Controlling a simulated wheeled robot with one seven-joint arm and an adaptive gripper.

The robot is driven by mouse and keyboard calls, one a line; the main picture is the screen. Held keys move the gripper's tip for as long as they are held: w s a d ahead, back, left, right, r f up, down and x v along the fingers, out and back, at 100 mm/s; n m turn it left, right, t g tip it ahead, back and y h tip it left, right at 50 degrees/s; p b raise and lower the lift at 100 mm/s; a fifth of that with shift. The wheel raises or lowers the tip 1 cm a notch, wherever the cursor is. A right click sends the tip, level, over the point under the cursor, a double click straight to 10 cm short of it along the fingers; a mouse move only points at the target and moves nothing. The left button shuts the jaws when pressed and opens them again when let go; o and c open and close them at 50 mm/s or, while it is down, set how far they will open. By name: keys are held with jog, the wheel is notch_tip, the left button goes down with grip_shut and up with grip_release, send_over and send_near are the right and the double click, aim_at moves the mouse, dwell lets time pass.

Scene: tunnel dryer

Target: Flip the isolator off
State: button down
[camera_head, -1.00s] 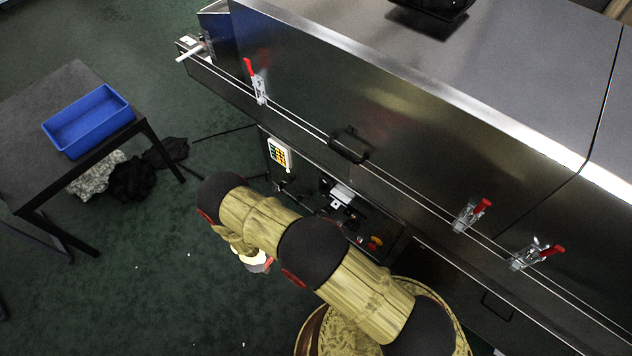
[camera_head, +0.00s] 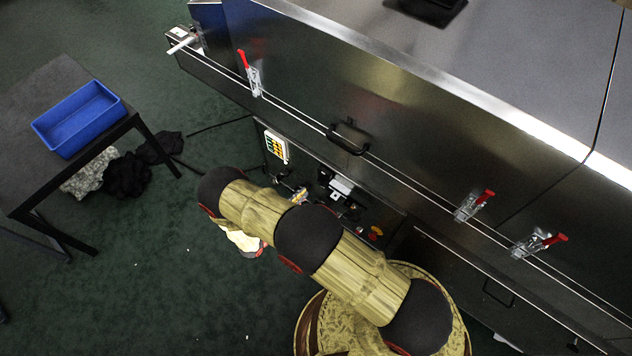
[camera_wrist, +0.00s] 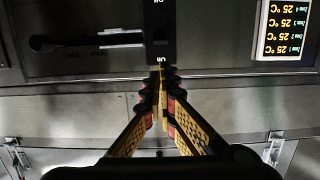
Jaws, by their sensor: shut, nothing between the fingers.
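My gripper (camera_wrist: 158,80) is in the wrist view, its two fingers drawn together at the tips. The tips are in front of the lower end of a dark upright strip (camera_wrist: 160,28) with small "ON" lettering, which may belong to the isolator. I cannot tell whether they touch it. A dark lever-like bar (camera_wrist: 60,43) lies to its left; I cannot tell what it belongs to. In the head view my arm hides most of the gripper. A black recess with a pale switch unit (camera_head: 341,187) shows beyond the arm. The switch position cannot be read.
A temperature display (camera_wrist: 287,30) is right of the strip, and also in the head view (camera_head: 276,147). The dryer hood has red-handled clamps (camera_head: 250,75) and a black handle (camera_head: 347,137). A table with a blue bin (camera_head: 80,120) stands left; the floor between is mostly clear.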

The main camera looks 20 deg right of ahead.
aim_at(321, 181)
jog(key=b+x, duration=0.2)
jog(key=x, duration=0.8)
jog(key=shift+f, duration=0.1)
dwell(0.3)
